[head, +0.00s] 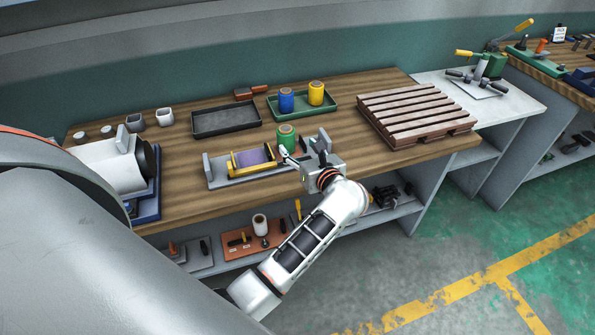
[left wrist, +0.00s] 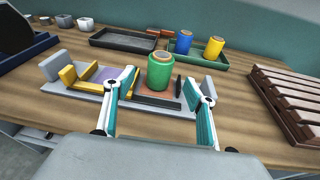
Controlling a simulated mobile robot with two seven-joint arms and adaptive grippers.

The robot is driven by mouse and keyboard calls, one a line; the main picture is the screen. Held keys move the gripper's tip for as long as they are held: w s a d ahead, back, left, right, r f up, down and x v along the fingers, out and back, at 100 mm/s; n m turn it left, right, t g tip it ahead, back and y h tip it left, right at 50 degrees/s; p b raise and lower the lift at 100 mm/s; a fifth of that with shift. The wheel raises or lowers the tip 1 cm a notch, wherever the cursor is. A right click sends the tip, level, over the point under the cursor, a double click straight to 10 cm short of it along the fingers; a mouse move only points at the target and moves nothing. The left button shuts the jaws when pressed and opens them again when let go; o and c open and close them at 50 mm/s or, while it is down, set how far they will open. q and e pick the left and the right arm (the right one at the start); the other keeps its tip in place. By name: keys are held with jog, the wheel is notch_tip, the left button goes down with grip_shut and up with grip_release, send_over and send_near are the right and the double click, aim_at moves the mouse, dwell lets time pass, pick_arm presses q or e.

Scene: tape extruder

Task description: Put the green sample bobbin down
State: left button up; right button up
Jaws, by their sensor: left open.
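The green sample bobbin (head: 286,137) stands upright at the right end of a grey fixture plate (head: 222,181) on the wooden bench. In the left wrist view the bobbin (left wrist: 160,74) appears to rest on a brown pad of that plate. My left gripper (head: 303,146) is open at the right end of the plate. In the left wrist view its two fingers (left wrist: 162,84) are spread to either side of the bobbin, with gaps showing. My right gripper is not in view.
A yellow frame with a purple pad (head: 252,158) sits on the plate to the left. Behind are an empty black tray (head: 226,130) and a green tray (head: 333,109) with blue (head: 286,101) and yellow (head: 316,94) bobbins. A slatted pallet (head: 413,114) stands right.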

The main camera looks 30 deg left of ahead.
pick_arm(q)
notch_tip(320, 180, up, 5)
jog(key=s+m+t, duration=0.2)
jog(key=m+t, duration=0.5)
jog(key=m, duration=0.4)
jog(key=s+d+f+m+t+h, duration=0.2)
jog(key=d+m+h, duration=0.3)
jog(key=m, duration=0.5)
jog(key=s+d+f+m+t+h, duration=0.25)
jog(key=d+m+h, duration=0.3)
jog(key=m, duration=0.35)
jog(key=s+d+f+m+g+h, duration=0.1)
jog(key=s+f+m+g+h, duration=0.1)
jog(key=s+f+m+g, duration=0.3)
jog(key=s+d+f+m+g+h, duration=0.1)
jog(key=s+f+m+g, duration=0.3)
jog(key=s+f+m, duration=0.9)
notch_tip(320, 180, down, 3)
jog(key=m+h, duration=0.1)
jog(key=m, duration=0.1)
jog(key=shift+s+d+f+m+g, duration=0.2)
jog(key=shift+s+d+m+g, duration=0.1)
jog(key=shift+s+d+g, duration=0.1)
